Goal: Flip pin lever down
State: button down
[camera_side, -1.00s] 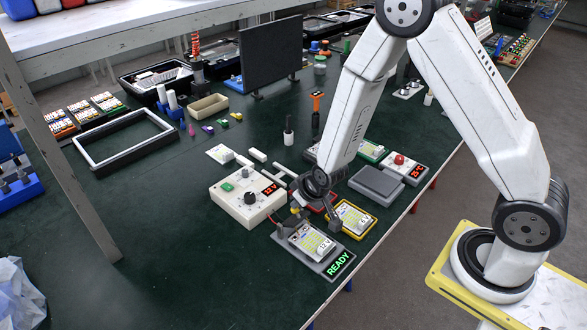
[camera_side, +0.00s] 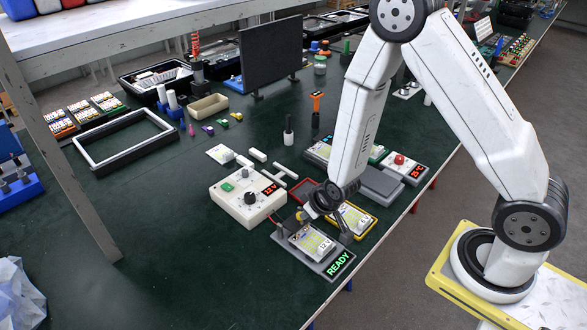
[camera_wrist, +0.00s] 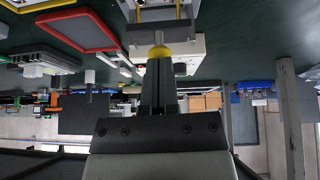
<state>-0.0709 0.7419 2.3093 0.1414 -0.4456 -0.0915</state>
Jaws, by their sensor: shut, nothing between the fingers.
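The pin lever's yellow knob (camera_wrist: 158,51) sits on a short grey stem in the wrist view, directly in front of my fingertips. In the side view the knob (camera_side: 299,215) shows at the back of the grey test fixture (camera_side: 338,265), whose display reads READY. A light board (camera_side: 312,243) lies on the fixture. My gripper (camera_wrist: 158,66) is shut and empty, its dark fingers running up to the knob. I cannot tell whether they touch it. In the side view my wrist hangs just behind the fixture and partly hides the lever; its stem cannot be made out there.
A white supply box (camera_side: 249,205) reading 12V stands left of the fixture. A yellow-framed tray (camera_side: 360,222) sits close on the right. A red frame (camera_wrist: 76,29) and a grey block (camera_side: 377,184) lie behind.

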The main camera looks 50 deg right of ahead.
jog(key=shift+r, duration=0.7)
jog(key=shift+s+r, duration=0.1)
jog(key=shift+r, duration=0.05)
jog(key=v, duration=0.7)
jog(key=shift+r, duration=0.2)
dwell(0.4)
jog(key=shift+s, duration=0.1)
jog(key=shift+r, duration=0.15)
jog(key=s+d+r+g, duration=0.2)
jog(key=s+r+g, duration=0.1)
jog(key=s+r, duration=0.3)
jog(key=shift+r+g, duration=0.3)
jog(key=shift+r, duration=0.05)
dwell(0.3)
